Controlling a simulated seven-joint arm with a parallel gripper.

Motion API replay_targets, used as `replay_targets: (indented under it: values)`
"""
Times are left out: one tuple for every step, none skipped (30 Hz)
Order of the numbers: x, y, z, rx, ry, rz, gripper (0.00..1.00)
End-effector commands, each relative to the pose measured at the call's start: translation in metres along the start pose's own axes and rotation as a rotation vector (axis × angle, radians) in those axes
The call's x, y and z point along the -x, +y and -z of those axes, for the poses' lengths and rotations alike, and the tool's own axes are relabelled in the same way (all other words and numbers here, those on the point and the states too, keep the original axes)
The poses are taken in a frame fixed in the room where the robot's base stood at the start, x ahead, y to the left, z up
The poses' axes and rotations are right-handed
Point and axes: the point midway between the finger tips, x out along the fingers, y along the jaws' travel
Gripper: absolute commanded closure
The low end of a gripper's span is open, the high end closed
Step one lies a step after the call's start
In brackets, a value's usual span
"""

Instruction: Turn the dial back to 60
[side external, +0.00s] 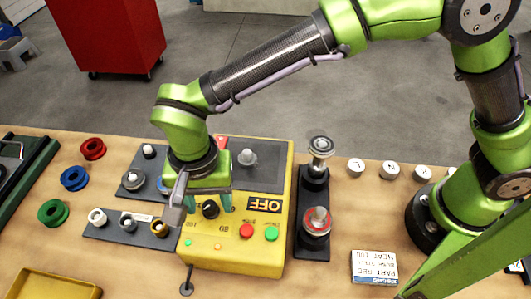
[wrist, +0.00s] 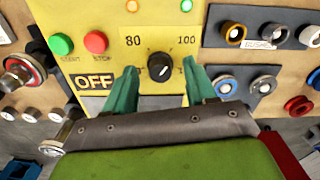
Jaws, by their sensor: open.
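The dial (wrist: 160,66) is a round black knob with a short white mark on the yellow control panel (wrist: 60,14). It also shows in the side external view (side external: 210,209). The labels 80 (wrist: 133,41) and 100 (wrist: 187,40) are printed beside it; I see no 60, and the mark's exact reading is unclear. My gripper (wrist: 159,68) is open, with one teal finger on each side of the dial and visible gaps between. In the side external view my gripper (side external: 211,203) is down at the panel, over the dial.
A green button (wrist: 61,44) and a red button (wrist: 96,41) sit near the OFF sign (wrist: 95,81). A grey post with a red-ringed knob (side external: 317,221) stands right of the panel. Coloured rings (side external: 74,179) and small fittings lie left. A yellow tray (side external: 50,286) is front left.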

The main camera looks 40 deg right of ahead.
Motion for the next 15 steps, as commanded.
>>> replay_targets:
  values:
    - [-0.0014,0.0001,0.0,0.0,0.0,0.0,0.44]
    - [-0.0018,0.0,0.0,0.0,0.0,0.0,0.44]
    - [-0.002,0.0,0.0,0.0,0.0,0.001,0.44]
    - [-0.002,-0.0001,0.0,0.0,0.0,0.001,0.44]
    - [-0.0019,-0.0001,0.0,0.0,0.0,0.001,0.44]
    - [-0.0018,-0.0001,0.0,0.0,0.0,0.001,0.44]
    - [-0.0018,-0.0001,0.0,0.0,0.0,0.001,0.44]
    - [-0.0018,-0.0001,0.0,0.0,0.0,0.001,0.44]
    - [-0.0017,-0.0001,0.0,0.0,0.0,0.001,0.47]
    - [-0.0017,-0.0001,0.0,0.0,0.0,0.001,0.52]
    - [-0.0016,-0.0001,0.0,0.001,0.0,0.001,0.56]
    - [-0.0016,-0.0001,0.0,0.0,0.0,0.001,0.62]
    - [-0.0015,-0.0001,0.0,0.001,0.0,0.001,0.67]
    - [-0.0015,-0.0001,0.0,0.001,0.0,0.001,0.72]
    - [-0.0015,-0.0002,0.0,0.001,0.0,0.001,0.78]
